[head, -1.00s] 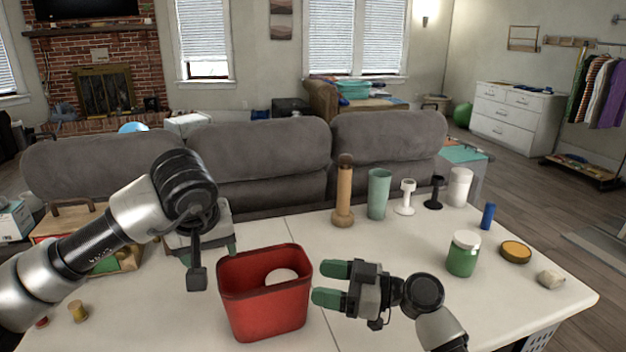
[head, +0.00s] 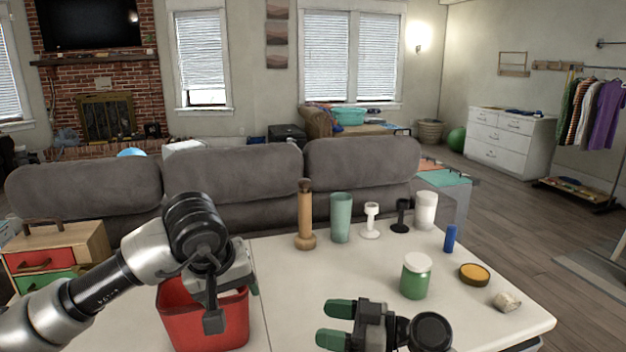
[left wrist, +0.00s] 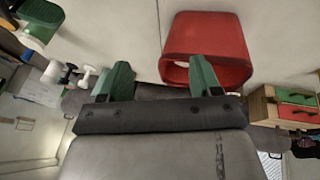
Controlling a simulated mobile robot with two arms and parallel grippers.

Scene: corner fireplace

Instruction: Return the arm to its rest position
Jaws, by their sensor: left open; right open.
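My left gripper (left wrist: 160,75) is open and empty; its two green fingers show apart in the left wrist view. In the head view its arm comes in from the left and its wrist covers part of the red bin (head: 205,330) on the white table. The bin also shows in the left wrist view (left wrist: 205,35), beyond the fingers. The inside of the bin is mostly hidden by my arm. My right gripper (head: 334,324) is open and empty near the bottom of the head view, over the table, its green fingers pointing left.
On the table (head: 300,285) stand a wooden mill (head: 305,220), a green cup (head: 340,218), a green jar (head: 415,277), a blue cylinder (head: 450,238) and a round yellow-topped tin (head: 474,274). A grey sofa (head: 230,175) is behind it. A small drawer chest (head: 85,245) stands left.

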